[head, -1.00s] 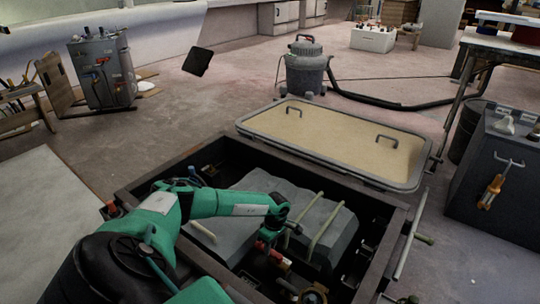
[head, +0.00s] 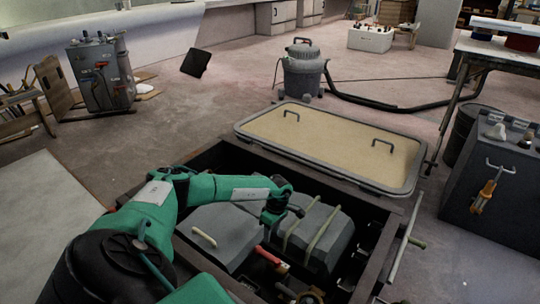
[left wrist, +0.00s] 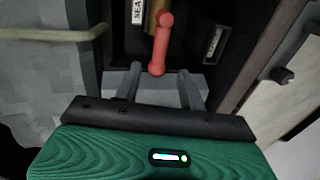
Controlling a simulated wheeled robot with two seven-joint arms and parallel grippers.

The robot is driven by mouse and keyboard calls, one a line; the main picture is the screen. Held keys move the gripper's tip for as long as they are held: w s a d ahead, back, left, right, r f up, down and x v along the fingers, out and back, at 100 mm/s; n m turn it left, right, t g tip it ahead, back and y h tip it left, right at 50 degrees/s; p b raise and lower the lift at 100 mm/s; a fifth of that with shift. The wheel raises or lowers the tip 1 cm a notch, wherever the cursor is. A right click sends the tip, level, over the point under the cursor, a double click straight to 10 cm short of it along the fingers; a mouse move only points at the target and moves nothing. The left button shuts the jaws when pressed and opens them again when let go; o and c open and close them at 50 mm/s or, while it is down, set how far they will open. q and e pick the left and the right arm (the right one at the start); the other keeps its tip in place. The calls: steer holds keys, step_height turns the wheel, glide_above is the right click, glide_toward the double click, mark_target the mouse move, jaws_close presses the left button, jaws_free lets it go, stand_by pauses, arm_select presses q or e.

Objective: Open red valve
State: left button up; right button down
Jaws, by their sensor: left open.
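My left gripper (head: 272,216) is above the well, beyond and above the handle in the head view. Its two fingers (left wrist: 160,74) are open and apart, with a visible gap on each side of the handle's end. Whether they touch it cannot be told. My right gripper is not in view.
Grey blocks with pale straps (head: 320,232) fill the well's middle. The well's dark rim (head: 382,262) surrounds it. A framed hatch cover (head: 335,140) lies behind. A small label (left wrist: 213,46) is right of the handle. A vacuum (head: 303,72) stands farther back.

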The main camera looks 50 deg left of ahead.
arm_select(q)
steer(key=shift+w+r+p, duration=0.2)
steer(key=shift+r+p, duration=0.05)
steer(key=shift+r, duration=0.7)
steer(key=shift+w+r+p, duration=0.15)
steer(key=shift+r+p, duration=0.1)
steer(key=shift+r, duration=0.65)
steer(key=shift+s+f, duration=0.1)
